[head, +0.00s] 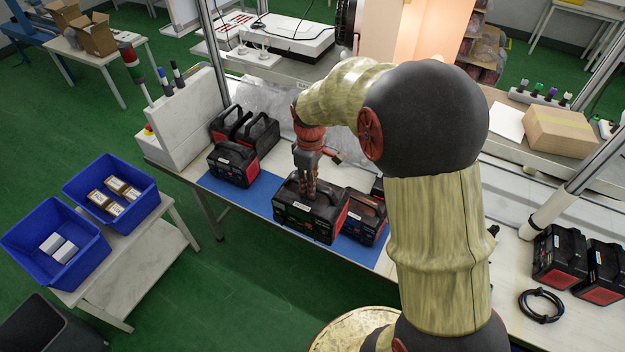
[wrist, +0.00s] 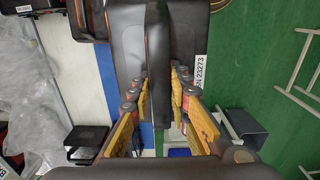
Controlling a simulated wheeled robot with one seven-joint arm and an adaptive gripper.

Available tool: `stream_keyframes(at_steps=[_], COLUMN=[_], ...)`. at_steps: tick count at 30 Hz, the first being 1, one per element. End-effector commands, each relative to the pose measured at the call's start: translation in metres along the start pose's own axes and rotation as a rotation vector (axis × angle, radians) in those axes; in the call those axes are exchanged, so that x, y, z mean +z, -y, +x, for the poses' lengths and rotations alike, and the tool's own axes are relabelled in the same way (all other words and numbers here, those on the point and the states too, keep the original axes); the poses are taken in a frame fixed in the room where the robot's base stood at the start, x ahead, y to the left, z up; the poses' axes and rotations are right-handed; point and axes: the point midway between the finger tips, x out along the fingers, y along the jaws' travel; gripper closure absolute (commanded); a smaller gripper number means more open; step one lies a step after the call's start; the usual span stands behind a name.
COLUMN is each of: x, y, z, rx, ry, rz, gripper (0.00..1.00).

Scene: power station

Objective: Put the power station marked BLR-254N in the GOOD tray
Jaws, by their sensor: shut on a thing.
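My gripper (head: 309,190) points down onto a black and red power station (head: 300,224) at the middle of the blue mat (head: 240,198). In the wrist view the fingers (wrist: 158,88) are closed on the handle of this dark power station (wrist: 185,35). A white label with "SN 23273" shows at its side; I cannot read a model mark. Whether it rests on the mat or is slightly raised is unclear. A second power station (head: 366,221) is close on its right. Another power station (head: 232,166) sits at the mat's left end. I cannot read a GOOD tray label anywhere.
More power stations (head: 260,133) stand at the bench's back left, and two (head: 558,258) at the right by a coiled black cable (head: 541,305). Blue bins (head: 75,222) with small boxes stand on a side cart at left. My arm hides part of the bench.

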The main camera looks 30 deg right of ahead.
Motion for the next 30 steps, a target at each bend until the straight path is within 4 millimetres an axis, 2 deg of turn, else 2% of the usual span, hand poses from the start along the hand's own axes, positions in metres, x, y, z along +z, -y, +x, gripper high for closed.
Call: stream_keyframes(at_steps=[5, 8, 21, 26, 30], x=[-0.006, -0.01, -0.031, -0.038, -0.043], y=[0.008, 0.015, 0.054, 0.066, 0.073], z=[0.025, 0.047, 0.179, 0.218, 0.241], rx=[0.002, 0.002, -0.001, 0.0, 0.001], ry=[-0.002, -0.002, 0.0, -0.001, -0.003], rz=[0.058, 0.106, 0.399, 0.491, 0.545], gripper=[1.0, 1.0, 1.0, 1.0, 1.0])
